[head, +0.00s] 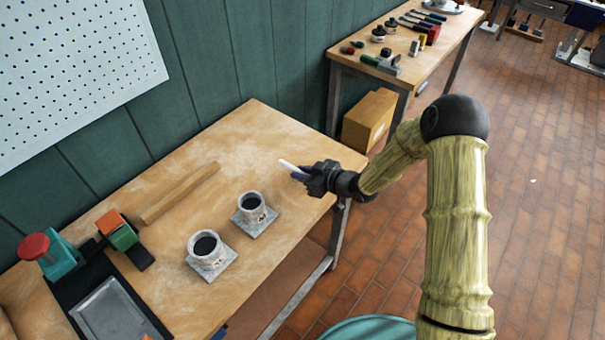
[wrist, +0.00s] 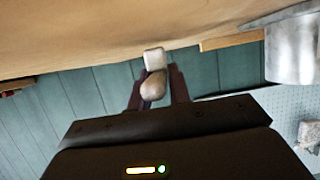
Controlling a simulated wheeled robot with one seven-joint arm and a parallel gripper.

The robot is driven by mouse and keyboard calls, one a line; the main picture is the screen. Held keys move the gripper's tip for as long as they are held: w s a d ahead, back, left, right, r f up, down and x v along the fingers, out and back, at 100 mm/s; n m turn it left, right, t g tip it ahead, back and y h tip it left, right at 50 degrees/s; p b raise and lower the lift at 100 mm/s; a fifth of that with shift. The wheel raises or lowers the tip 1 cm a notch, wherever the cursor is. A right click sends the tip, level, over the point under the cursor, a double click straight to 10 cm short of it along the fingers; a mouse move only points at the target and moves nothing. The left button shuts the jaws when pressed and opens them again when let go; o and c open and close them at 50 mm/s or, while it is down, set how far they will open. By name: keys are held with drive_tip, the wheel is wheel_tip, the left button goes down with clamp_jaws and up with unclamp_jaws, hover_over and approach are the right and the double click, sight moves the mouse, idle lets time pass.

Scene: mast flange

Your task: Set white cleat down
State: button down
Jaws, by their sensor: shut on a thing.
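The white cleat (head: 287,165) is a small pale piece at the tip of my gripper (head: 301,174), over the right part of the near wooden table (head: 265,130). In the wrist view, the cleat (wrist: 154,58) shows a white blocky end and a rounded, greyer part between the two dark fingers of my gripper (wrist: 156,87). My gripper is shut on it. In that view the tabletop fills the upper part, close to the cleat; I cannot tell whether they touch.
Two grey cups on square plates stand on the table, one nearer my gripper (head: 252,208) and one farther left (head: 207,250). A wooden strip (head: 180,193) lies behind them. A red-topped teal device (head: 45,252) and a grey tray (head: 110,312) are at left. The table's back right is clear.

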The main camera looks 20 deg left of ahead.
drive_tip(key=shift+a+f, duration=0.1)
drive_tip(key=shift+f, duration=0.25)
drive_tip(key=shift+w, duration=0.1)
drive_tip(key=shift+d, duration=0.2)
drive_tip(key=shift+a+f, duration=0.1)
drive_tip(key=shift+f, duration=0.1)
drive_tip(key=c, duration=1.3)
unclamp_jaws()
drive_tip(key=shift+s+a, duration=0.1)
drive_tip(key=shift+s, duration=0.1)
drive_tip(key=shift+r, duration=0.1)
